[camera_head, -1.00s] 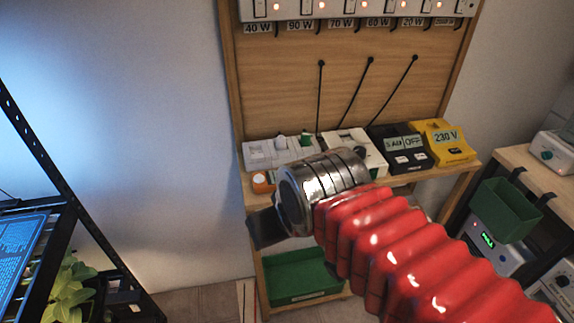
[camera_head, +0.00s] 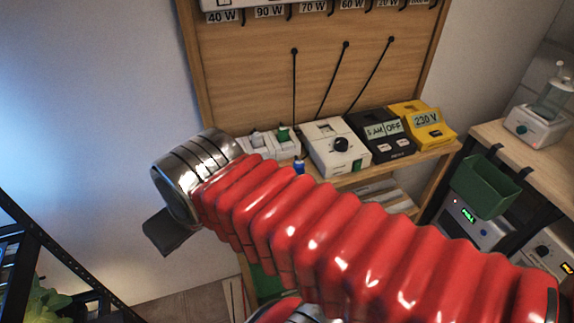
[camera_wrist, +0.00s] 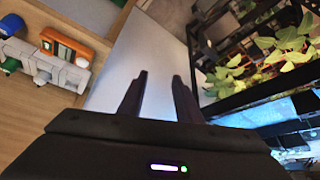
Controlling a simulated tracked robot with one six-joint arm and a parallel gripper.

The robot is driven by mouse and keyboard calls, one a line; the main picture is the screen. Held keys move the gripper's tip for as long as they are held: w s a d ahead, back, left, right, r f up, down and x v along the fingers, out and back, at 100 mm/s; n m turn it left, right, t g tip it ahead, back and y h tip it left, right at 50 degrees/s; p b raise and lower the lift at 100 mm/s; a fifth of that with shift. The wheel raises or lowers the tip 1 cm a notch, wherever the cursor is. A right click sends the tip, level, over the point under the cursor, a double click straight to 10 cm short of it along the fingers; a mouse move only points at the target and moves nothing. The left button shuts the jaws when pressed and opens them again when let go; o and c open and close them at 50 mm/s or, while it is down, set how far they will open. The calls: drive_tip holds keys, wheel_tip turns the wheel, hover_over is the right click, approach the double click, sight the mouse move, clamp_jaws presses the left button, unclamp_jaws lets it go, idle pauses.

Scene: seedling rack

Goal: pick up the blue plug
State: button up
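The blue plug (camera_head: 298,168) shows as a small blue and white piece at the front of the wooden shelf (camera_head: 388,160), just above my red arm sleeve. In the wrist view the blue plug (camera_wrist: 11,25) is at the upper left edge, on the shelf. My gripper is open and empty in the wrist view (camera_wrist: 160,76), its dark fingers pointing away from the shelf toward the wall and floor. In the body view only a dark part of my gripper (camera_head: 168,232) shows, left of the shelf and well apart from the plug.
White sockets with a green plug (camera_head: 283,133) stand behind the blue plug. An orange box (camera_wrist: 68,42) sits near the shelf end. A white box with a black knob (camera_head: 335,145) is to the right. A dark rack with plants (camera_wrist: 270,55) stands on the other side.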

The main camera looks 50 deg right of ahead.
drive_tip(key=shift+o, duration=0.4)
drive_tip(key=shift+o, duration=1.5)
drive_tip(key=shift+w+d+r, duration=0.15)
drive_tip(key=shift+d, duration=0.1)
drive_tip(key=w+d, duration=0.1)
drive_tip(key=d, duration=0.1)
drive_tip(key=w+d+r+m+g, duration=0.1)
drive_tip(key=d, duration=0.1)
drive_tip(key=w+d+r+m+h, duration=0.1)
drive_tip(key=d, duration=0.1)
drive_tip(key=shift+w+g, duration=0.15)
drive_tip(key=shift+g, duration=0.15)
drive_tip(key=m+g+y, duration=0.1)
drive_tip(key=m+g, duration=0.3)
drive_tip(key=m, duration=0.3)
hover_over(300, 162)
drive_tip(key=f, duration=0.1)
drive_tip(key=shift+f, duration=0.15)
drive_tip(key=shift+f, duration=4.2)
